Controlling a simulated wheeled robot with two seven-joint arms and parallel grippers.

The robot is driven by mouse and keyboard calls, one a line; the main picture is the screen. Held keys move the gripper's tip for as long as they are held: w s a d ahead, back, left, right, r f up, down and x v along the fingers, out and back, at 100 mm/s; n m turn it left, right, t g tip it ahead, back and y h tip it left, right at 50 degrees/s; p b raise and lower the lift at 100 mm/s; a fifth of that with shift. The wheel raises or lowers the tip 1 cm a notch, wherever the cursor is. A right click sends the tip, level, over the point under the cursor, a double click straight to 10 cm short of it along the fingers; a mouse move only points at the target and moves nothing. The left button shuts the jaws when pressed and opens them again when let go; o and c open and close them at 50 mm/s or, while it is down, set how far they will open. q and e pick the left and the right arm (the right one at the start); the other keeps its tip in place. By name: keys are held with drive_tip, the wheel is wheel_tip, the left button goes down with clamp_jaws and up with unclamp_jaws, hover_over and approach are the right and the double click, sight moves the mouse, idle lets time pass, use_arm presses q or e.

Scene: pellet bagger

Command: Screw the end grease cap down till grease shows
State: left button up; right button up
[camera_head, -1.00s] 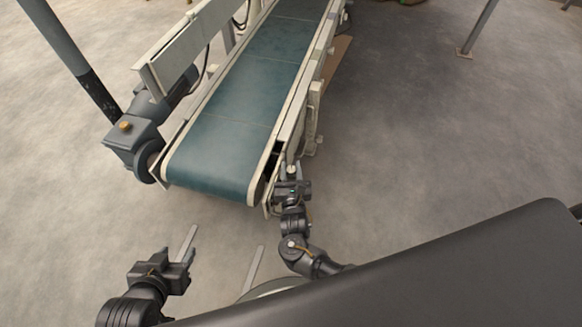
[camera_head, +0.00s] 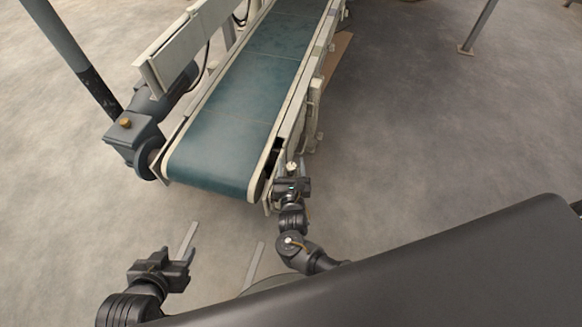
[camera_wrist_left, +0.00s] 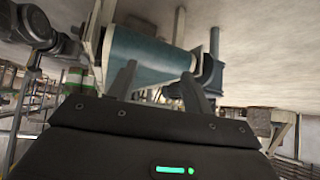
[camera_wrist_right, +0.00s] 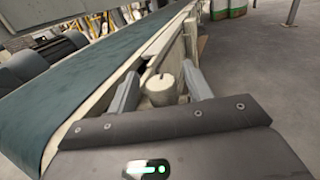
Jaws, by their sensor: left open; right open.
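The end grease cap, a small cream cylinder (camera_wrist_right: 161,89), stands at the near right end of the conveyor in the right wrist view. In the head view it is a small pale spot (camera_head: 291,169) just beyond my right gripper (camera_head: 292,178). My right gripper is open, with one finger on each side of the cap in the right wrist view (camera_wrist_right: 160,84); a gap shows at each side. No grease can be made out. My left gripper (camera_head: 187,245) is open and empty, low over the floor left of the conveyor end. Its fingers also show in the left wrist view (camera_wrist_left: 158,85).
The conveyor with its green-blue belt (camera_head: 225,130) runs away from me, with a pale side frame (camera_head: 299,115). A grey motor and gearbox (camera_head: 133,138) stick out at its left. A dark post (camera_head: 75,55) stands behind.

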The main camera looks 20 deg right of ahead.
drive_tip(key=shift+s, duration=0.15)
use_arm(q)
drive_tip(key=s+a+f+n+g+y+p, duration=0.1)
drive_tip(key=s+a+f+g+y+p, duration=0.1)
drive_tip(key=s, duration=0.5)
drive_tip(key=shift+a+f+g, duration=0.75)
drive_tip(key=shift+a+g, duration=0.55)
drive_tip(key=shift+g, duration=0.3)
use_arm(e)
drive_tip(key=v, duration=1)
drive_tip(key=shift+s+a, duration=0.15)
drive_tip(key=shift+s, duration=0.1)
